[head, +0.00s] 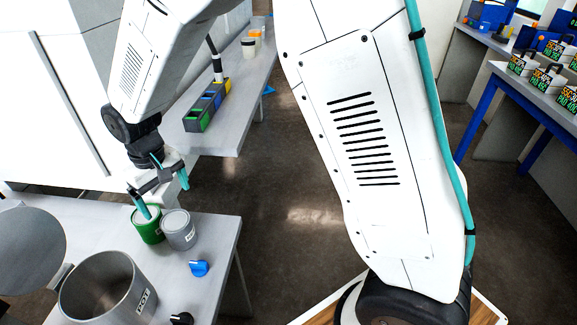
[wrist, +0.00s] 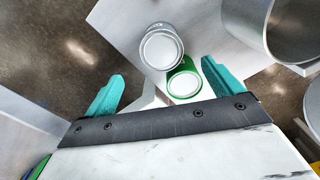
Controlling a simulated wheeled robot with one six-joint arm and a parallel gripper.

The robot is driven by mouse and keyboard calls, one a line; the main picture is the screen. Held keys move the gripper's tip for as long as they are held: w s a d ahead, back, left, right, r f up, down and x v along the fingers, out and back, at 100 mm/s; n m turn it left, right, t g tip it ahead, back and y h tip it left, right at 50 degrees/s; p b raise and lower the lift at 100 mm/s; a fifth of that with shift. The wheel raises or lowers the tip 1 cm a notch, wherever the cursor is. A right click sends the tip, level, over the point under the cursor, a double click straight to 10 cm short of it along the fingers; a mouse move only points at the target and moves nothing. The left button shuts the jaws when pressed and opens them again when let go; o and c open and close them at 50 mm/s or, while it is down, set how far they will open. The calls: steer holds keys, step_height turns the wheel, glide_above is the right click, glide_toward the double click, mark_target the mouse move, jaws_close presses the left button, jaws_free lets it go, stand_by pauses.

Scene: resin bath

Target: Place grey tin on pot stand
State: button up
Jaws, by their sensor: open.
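The grey tin (head: 179,232) stands upright on the grey table, right beside a green tin (head: 148,228). It has a pale top and a small label. In the wrist view the grey tin (wrist: 161,48) lies ahead, between the lines of the fingers, with the green tin (wrist: 184,82) closer to the right finger. My gripper (head: 163,198) is open and empty, with teal fingers above and just behind the tins. Its fingers also show in the wrist view (wrist: 163,70), apart from the grey tin. I cannot make out a pot stand in either view.
A large open metal pot (head: 139,293) labelled HOT stands at the table's front, with a round grey disc (head: 28,250) on its left. A blue knob-like object (head: 199,268) lies near the right edge. A bench behind holds coloured bins (head: 207,108). Open floor lies right of the table.

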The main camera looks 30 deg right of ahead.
steer(key=s+d+r+m, duration=0.3)
steer(key=s+d+r, duration=0.8)
steer(key=d+r, duration=0.45)
steer(key=s+d+r+m, duration=0.1)
steer(key=s+d, duration=0.3)
steer(key=s, duration=0.4)
steer(key=s+d+r+m+t, duration=0.1)
steer(key=s+d, duration=0.3)
steer(key=s, duration=0.5)
steer(key=shift+d, duration=0.35)
